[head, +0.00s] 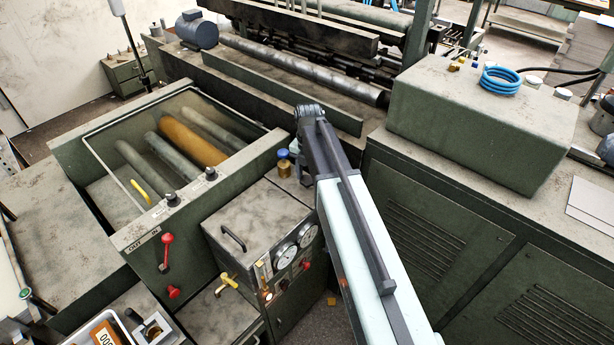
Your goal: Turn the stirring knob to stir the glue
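My arm reaches up from the bottom middle, and its dark end with my gripper (309,112) is over the front ledge of the roller machine. The fingers are too small and turned away to show whether they are open. No knob is clearly marked as the stirring knob. Two black knobs, a left one (172,199) and a right one (210,174), sit on the front rim of the glue roller box (75,140). A brass fitting with a blue top (283,158) stands just left of my arm. My gripper is apart from the black knobs.
A red lever (166,246) and a red knob (174,292) are on the box front. A gauge cabinet (262,215) with a handle stands left of my arm. A green block (470,120) bearing a blue hose coil (501,80) is at right.

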